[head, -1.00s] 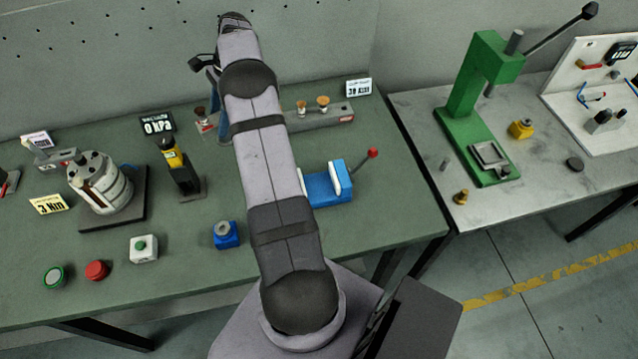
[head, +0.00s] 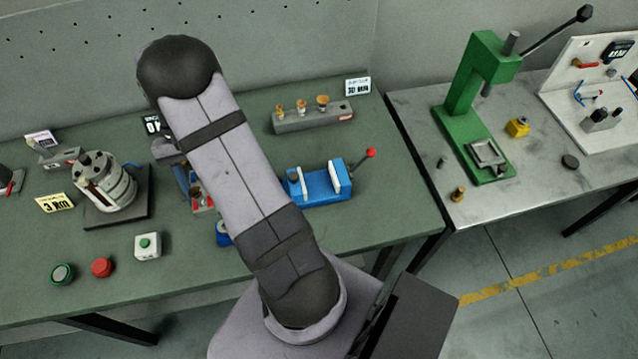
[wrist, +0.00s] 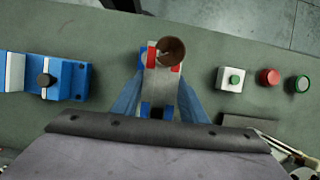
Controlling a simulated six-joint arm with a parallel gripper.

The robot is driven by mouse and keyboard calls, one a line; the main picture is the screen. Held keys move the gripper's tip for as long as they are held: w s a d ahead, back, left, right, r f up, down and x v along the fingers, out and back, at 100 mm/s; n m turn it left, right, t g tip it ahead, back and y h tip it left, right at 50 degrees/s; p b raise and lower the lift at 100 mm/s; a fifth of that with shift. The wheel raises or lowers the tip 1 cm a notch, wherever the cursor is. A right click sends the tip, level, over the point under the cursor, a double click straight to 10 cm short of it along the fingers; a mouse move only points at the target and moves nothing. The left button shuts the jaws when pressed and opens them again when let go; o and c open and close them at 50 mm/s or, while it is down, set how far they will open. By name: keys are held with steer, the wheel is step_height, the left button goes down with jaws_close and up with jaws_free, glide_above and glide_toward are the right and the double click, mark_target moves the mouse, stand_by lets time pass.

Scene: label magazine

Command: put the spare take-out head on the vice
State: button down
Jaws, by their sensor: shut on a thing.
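My gripper (wrist: 158,100) is shut on the take-out head (wrist: 151,78), a pale grey block with red pads and a brown cup at its end. In the head view my arm hides much of the gripper; part of the held head (head: 203,197) shows beside the arm, above the bench. The blue vice (head: 322,187) stands on the bench to the right of the gripper, its pale jaws apart with a clear gap between them. In the wrist view the vice (wrist: 72,80) lies at the left, apart from the held head.
A blue block (head: 222,233) stands partly behind my arm. A grey rack (head: 310,121) holding brown-topped pieces is at the back. A white green-button box (head: 148,245), a red button (head: 102,267) and a pump (head: 105,183) are at left. A green press (head: 470,110) stands on the right-hand table.

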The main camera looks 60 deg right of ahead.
steer(key=a+n+h, duration=0.1)
steer(key=a+n, duration=0.1)
steer(key=n, duration=0.1)
steer(key=shift+s+a+g, duration=0.15)
steer(key=shift+a+g, duration=0.05)
steer(key=shift+g, duration=0.2)
steer(key=shift+n+b, duration=0.5)
steer(key=shift+n, duration=0.4)
steer(key=s+d+r+m+b, duration=0.1)
steer(key=s+d, duration=0.2)
steer(key=d, duration=0.5)
steer(key=s+d+r+m+b, duration=0.15)
steer(key=s+d, duration=0.25)
steer(key=d, duration=0.4)
steer(key=s+d+r+m+y+b, duration=0.1)
steer(key=s+d+r+m+b, duration=0.15)
steer(key=s+d, duration=0.8)
steer(key=shift+t, duration=0.4)
steer(key=shift+w+d+f+p+x, duration=0.2)
steer(key=shift+p+x, duration=0.55)
steer(key=shift+x, duration=0.9)
steer(key=shift+w+d+f+p+x, duration=0.1)
steer(key=shift+w+d+p+x, duration=0.2)
steer(key=shift+p+x, duration=0.85)
steer(key=shift+w+d+f+p+x, duration=0.1)
steer(key=shift+w+d+p+x, duration=0.15)
steer(key=shift+x, duration=1.85)
steer(key=shift+f, duration=0.15)
